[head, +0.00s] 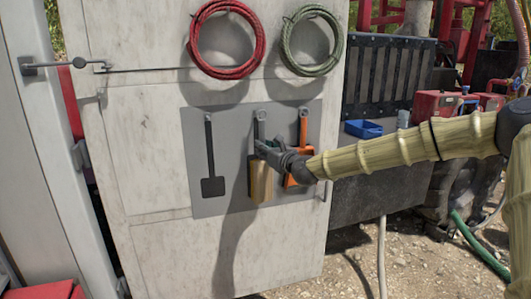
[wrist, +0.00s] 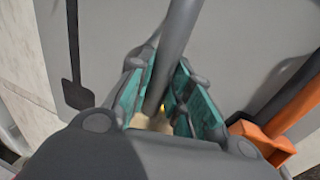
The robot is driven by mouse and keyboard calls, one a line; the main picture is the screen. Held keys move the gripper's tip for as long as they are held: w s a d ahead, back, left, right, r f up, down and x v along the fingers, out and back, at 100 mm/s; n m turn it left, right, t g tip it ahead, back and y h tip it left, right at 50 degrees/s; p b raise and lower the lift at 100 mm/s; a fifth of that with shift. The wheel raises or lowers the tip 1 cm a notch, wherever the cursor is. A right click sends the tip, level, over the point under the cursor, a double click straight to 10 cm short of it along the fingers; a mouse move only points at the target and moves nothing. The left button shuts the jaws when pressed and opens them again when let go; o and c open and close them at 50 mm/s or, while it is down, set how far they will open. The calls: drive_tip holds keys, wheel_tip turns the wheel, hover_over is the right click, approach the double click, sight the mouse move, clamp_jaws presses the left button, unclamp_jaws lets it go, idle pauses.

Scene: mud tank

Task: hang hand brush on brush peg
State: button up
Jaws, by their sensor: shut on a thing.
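The hand brush (head: 262,182) hangs upright in front of the grey tool board, its tan bristles downward. My gripper (head: 263,148) reaches in from the right and is shut on the brush's grey handle. In the wrist view the handle (wrist: 173,40) runs between the teal finger pads of my gripper (wrist: 160,78). The brush peg (head: 261,113) is at the middle top of the board, and the handle's upper end overlaps it. I cannot tell whether the handle's end is on the peg. A dark outline (head: 251,175) shows partly behind the brush. My gripper hides part of the handle.
An orange tool (head: 291,180) hangs close right of the brush, partly behind my gripper; it also shows in the wrist view (wrist: 262,140). A dark scraper-shaped outline (head: 212,186) is on the board's left. Red (head: 227,72) and green (head: 312,72) hose coils hang above.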

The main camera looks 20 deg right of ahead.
drive_tip(key=shift+w+f+b, duration=0.1)
drive_tip(key=shift+w+b, duration=0.7)
drive_tip(key=shift+w, duration=0.35)
drive_tip(key=shift+w+f+p, duration=0.3)
drive_tip(key=shift+w, duration=0.15)
clamp_jaws()
drive_tip(key=shift+w+f, duration=0.1)
drive_tip(key=shift+f, duration=0.2)
drive_tip(key=o, duration=1)
unclamp_jaws()
